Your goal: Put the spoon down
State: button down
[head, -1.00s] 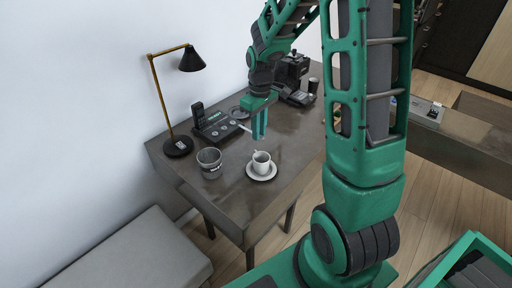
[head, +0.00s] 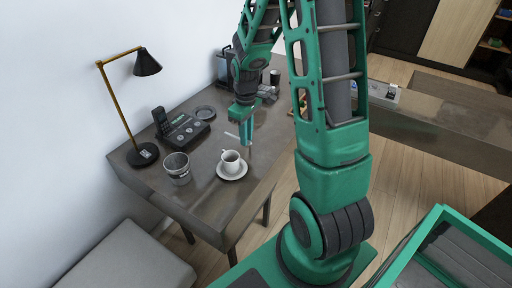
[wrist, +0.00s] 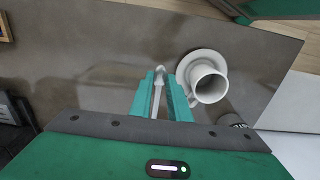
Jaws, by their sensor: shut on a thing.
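My gripper (head: 246,138) is shut on a light metal spoon (wrist: 157,92), held between the teal fingertips in the wrist view. In the head view the spoon (head: 232,135) sticks out to the left of the fingers. The gripper is over the dark desk (head: 218,210), just behind and right of a white cup (head: 230,158) on a white saucer (head: 233,174). In the wrist view the cup (wrist: 208,84) is right of the fingers, apart from them. I cannot tell whether the spoon touches the desk.
A grey ribbed container (head: 177,169) stands left of the saucer. A dark appliance (head: 225,66) stands at the back.

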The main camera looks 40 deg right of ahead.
aim_at(257, 154)
jog(key=d, duration=0.1)
jog(key=s+d+f, duration=0.2)
jog(key=shift+d+f, duration=0.2)
jog(key=shift+d, duration=0.1)
jog(key=shift+f, duration=2)
jog(key=shift+f, duration=0.3)
